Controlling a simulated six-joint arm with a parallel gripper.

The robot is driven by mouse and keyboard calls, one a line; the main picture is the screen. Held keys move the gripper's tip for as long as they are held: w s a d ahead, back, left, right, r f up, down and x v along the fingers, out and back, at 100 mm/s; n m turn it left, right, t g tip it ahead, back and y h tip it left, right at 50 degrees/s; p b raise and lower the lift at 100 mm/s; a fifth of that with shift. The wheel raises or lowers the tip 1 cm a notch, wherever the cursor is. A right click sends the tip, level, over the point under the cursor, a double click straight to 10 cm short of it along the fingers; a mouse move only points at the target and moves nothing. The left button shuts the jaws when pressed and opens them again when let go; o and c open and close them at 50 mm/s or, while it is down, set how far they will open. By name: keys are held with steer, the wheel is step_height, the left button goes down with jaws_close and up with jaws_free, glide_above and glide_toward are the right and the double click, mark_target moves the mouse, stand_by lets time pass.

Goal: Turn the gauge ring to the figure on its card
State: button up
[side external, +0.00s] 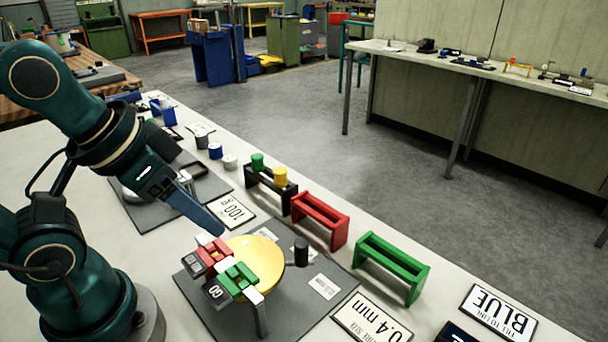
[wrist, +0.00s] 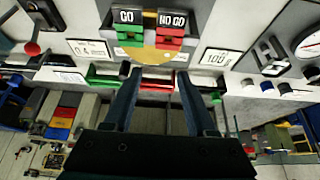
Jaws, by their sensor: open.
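A yellow round disc (side external: 262,258), perhaps the gauge ring, stands on a grey mat. It carries a red block and a green block, and the wrist view shows labels GO (wrist: 127,17) and NO GO (wrist: 171,19). No ring figure is readable. A card (side external: 372,318) reading 0.4 mm lies beside the mat; it also shows in the wrist view (wrist: 88,49). My gripper (side external: 220,231) is by the disc's left edge; contact cannot be told. In the wrist view its fingers (wrist: 158,74) are apart, with nothing seen held between them.
Red (side external: 320,220) and green (side external: 393,266) racks stand behind the mat. A black rack (side external: 270,190) holds green and yellow cylinders. A 100 g card (side external: 232,211) lies left of the disc. A black post (side external: 301,252) stands near the disc's right edge.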

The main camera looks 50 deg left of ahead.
steer(key=w+r, duration=0.3)
steer(key=m+g, duration=0.3)
steer(key=g, duration=0.1)
glide_above(302, 243)
steer(key=a, duration=0.2)
step_height(302, 243, down, 3)
steer(key=f, duration=0.1)
steer(key=d+f+g, duration=0.1)
steer(key=f, duration=0.1)
steer(key=shift+w+d, duration=0.15)
steer(key=shift+d, duration=0.2)
steer(key=shift+d+f+g, duration=0.1)
steer(key=shift+f+g, duration=0.2)
steer(key=shift+f, duration=2.5)
jaws_close()
